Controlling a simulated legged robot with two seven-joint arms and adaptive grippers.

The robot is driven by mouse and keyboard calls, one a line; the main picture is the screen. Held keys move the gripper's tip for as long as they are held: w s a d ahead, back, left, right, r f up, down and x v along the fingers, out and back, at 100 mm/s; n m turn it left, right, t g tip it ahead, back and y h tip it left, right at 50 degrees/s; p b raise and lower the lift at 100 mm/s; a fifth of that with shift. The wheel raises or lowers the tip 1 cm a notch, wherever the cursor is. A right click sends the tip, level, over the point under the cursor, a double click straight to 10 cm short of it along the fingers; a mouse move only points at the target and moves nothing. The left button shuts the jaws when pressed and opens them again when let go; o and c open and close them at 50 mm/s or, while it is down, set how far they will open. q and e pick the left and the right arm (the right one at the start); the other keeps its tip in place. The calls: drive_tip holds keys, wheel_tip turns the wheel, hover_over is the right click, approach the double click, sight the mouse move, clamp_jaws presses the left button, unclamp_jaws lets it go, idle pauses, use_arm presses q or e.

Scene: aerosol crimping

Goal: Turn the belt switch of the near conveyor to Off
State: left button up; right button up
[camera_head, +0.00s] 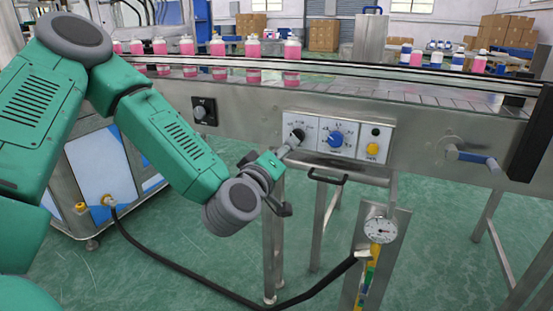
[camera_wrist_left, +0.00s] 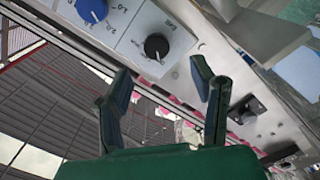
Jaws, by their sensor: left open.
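The near conveyor (camera_head: 440,120) carries a light control panel (camera_head: 314,128) on its side, with a black rotary knob (camera_head: 298,134), a blue knob (camera_head: 336,139), a black button and a yellow button. In the left wrist view, my gripper (camera_wrist_left: 160,71) is open and empty. The black knob (camera_wrist_left: 156,46) lies just beyond its fingertips, roughly centred between them; contact is not visible. My right gripper is out of view.
A separate black switch (camera_head: 204,111) sits left of the panel. A blue-handled crank (camera_head: 472,156) sticks out at the right. A black handle (camera_head: 328,177) and a gauge (camera_head: 380,230) are below the panel. Bottles with pink liquid (camera_head: 292,49) stand on the belt.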

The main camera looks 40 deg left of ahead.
use_arm(q)
drive_tip(key=v, duration=0.3)
drive_tip(key=shift+s, duration=0.4)
drive_tip(key=s+d+f+m+g+h+p, duration=0.3)
drive_tip(key=d+f+m, duration=0.1)
drive_tip(key=f, duration=0.4)
drive_tip(key=s+d+f+m+g+h+p, duration=0.3)
drive_tip(key=d+f+m+g, duration=0.15)
drive_tip(key=f, duration=0.25)
drive_tip(key=s+a+f+m+g+p, duration=0.1)
drive_tip(key=s+f+g, duration=0.3)
drive_tip(key=s, duration=0.7)
drive_tip(key=s+f+m+g+y+p, duration=0.1)
drive_tip(key=s+f+m+g+p, duration=0.2)
drive_tip(key=s+f, duration=0.4)
drive_tip(key=s+m+g, duration=0.1)
drive_tip(key=s+g, duration=0.1)
drive_tip(key=s, duration=0.1)
drive_tip(key=shift+s+a+y+p, duration=0.3)
drive_tip(key=shift+s+a+p, duration=0.05)
drive_tip(key=shift+s+p, duration=0.05)
